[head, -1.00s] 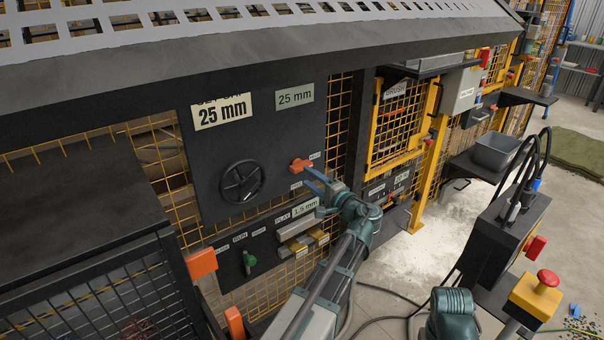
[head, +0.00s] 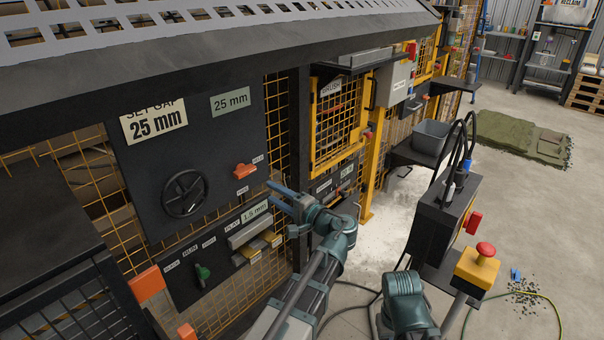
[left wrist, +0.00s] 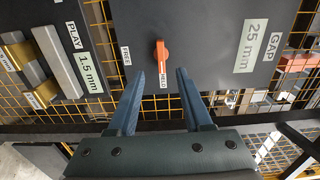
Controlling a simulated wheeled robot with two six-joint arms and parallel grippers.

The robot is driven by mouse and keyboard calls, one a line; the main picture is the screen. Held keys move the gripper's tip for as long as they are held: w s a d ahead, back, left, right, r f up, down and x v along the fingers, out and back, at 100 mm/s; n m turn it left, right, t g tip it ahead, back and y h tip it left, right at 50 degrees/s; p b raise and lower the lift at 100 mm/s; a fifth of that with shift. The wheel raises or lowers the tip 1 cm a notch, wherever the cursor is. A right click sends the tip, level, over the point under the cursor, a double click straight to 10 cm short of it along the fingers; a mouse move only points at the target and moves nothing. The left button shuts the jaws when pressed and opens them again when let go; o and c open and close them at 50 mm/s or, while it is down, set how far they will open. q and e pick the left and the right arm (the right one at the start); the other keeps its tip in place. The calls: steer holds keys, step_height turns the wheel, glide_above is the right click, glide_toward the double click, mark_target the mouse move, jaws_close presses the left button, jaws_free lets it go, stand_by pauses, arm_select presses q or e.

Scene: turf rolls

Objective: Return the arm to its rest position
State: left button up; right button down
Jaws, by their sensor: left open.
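My left gripper (head: 272,195) has blue fingers and is open and empty. In the head view it is in front of the panel, to the lower right of the orange lever (head: 245,170), with a gap between them. In the left wrist view the two fingers of my left gripper (left wrist: 160,76) stand apart, with the orange lever (left wrist: 161,58) showing beyond and between them. The lever sits between the FREE and HELD labels. My right gripper is not in view.
A control box (head: 437,222) and red button (head: 486,249) stand right of my arm. A grey bin (head: 431,138) is beyond. Open floor lies at right.

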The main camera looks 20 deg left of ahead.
arm_select(q)
steer(key=s+d+r+g+h+p, duration=0.1)
steer(key=s+d+g+h+p, duration=0.2)
steer(key=s+d+h+p, duration=0.4)
steer(key=s+d+r+g+h+p, duration=0.1)
steer(key=s+d+g+h+p, duration=0.3)
steer(key=s+d+h+p, duration=0.4)
steer(key=s+d+p, duration=0.5)
steer(key=d+p, duration=0.4)
steer(key=shift+d+n, duration=0.3)
steer(key=shift+s+r, duration=0.1)
